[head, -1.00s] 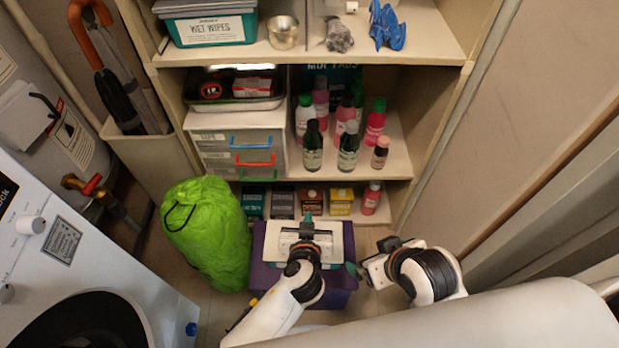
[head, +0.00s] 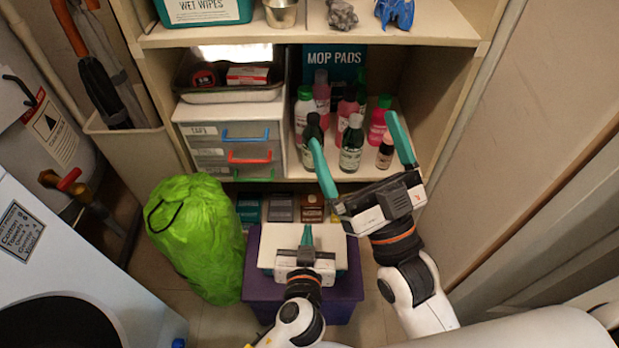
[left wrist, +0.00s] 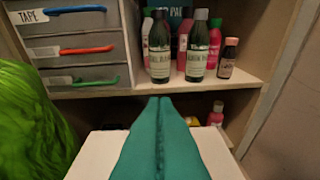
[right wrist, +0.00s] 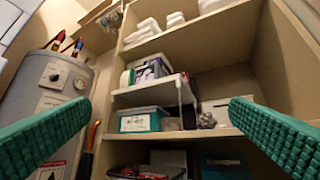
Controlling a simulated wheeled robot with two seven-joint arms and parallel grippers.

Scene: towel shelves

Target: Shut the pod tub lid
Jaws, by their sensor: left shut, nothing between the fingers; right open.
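The panel also shows in the left wrist view (left wrist: 216,152), below the fingers. My right gripper (head: 356,133) is open and empty, raised to the right in front of the bottle shelf.
Several bottles (head: 351,150) stand behind my right gripper. A drawer unit (head: 210,158) is on the same shelf. A green bag (head: 195,235) stands close left of the purple box. A shelf side and wall (head: 530,120) bound the right.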

